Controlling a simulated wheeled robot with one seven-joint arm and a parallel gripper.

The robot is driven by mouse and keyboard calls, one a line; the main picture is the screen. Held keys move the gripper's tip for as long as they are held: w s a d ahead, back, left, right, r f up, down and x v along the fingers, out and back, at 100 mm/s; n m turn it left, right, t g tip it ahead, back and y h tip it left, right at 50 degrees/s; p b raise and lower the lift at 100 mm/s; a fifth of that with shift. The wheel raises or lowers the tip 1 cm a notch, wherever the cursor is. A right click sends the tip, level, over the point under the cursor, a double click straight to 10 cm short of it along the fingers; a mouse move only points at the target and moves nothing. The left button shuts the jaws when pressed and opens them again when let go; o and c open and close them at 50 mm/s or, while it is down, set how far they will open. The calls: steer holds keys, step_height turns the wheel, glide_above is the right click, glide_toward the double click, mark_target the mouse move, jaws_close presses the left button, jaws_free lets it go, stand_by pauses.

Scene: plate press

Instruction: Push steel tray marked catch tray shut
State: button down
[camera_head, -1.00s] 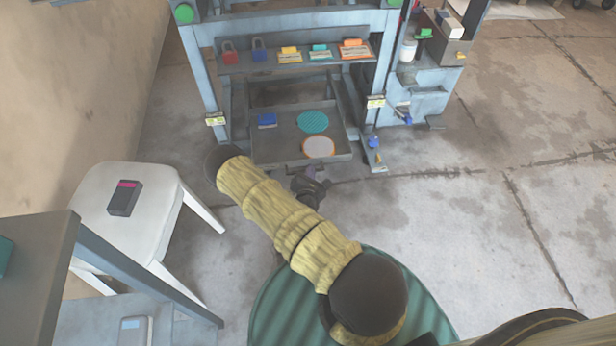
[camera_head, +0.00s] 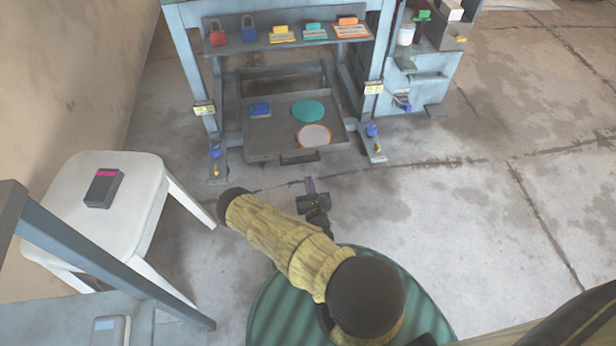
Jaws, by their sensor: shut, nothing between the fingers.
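The steel catch tray (camera_head: 268,146) is a shallow grey tray low in the blue-grey press frame. It sticks out toward me, with a dark handle (camera_head: 300,158) on its front wall. A blue block (camera_head: 260,110), a teal disc (camera_head: 308,111) and a pale disc with an orange rim (camera_head: 313,136) lie in it. Any marking on the tray is not readable. My gripper (camera_head: 310,186) is shut and empty. It is in front of the tray, a little below the handle in the picture, with a visible gap of floor between them.
The press's legs (camera_head: 375,148) stand on both sides of the tray. A shelf (camera_head: 290,38) with padlocks and coloured tags is above it. A white stool (camera_head: 140,185) with a dark box is at left. Open floor (camera_head: 460,220) lies at right.

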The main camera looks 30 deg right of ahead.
mark_target(302, 149)
steer(key=b+x, duration=0.4)
steer(key=x, duration=0.8)
steer(key=shift+w+d, duration=0.1)
steer(key=shift+w, duration=0.15)
steer(key=shift+w+f, duration=0.1)
